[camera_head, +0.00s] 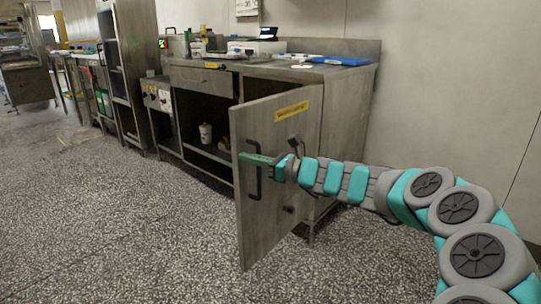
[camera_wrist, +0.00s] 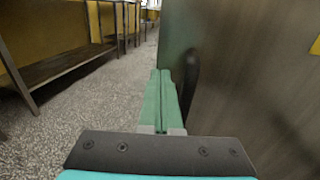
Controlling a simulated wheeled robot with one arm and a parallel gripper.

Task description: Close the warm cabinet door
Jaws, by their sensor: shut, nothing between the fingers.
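The warm cabinet door (camera_head: 285,200) stands open, swung out toward the front, with a yellow label (camera_head: 291,111) near its top. Its dark vertical handle (camera_head: 253,178) is on the outer face near the free edge. My gripper (camera_head: 244,157) is shut and empty, in front of the upper handle and close to the door's free edge. In the wrist view the green fingers (camera_wrist: 160,98) lie together beside the dark handle (camera_wrist: 190,80), with the door face (camera_wrist: 245,70) on the right. I cannot tell whether the fingers touch the door or handle.
The cabinet's open interior (camera_head: 205,125) holds a white container (camera_head: 206,133) and other items. The counter (camera_head: 285,67) above carries trays and devices. A shelf rack (camera_wrist: 60,65) stands left in the wrist view. Speckled floor (camera_head: 110,220) is clear left of the door.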

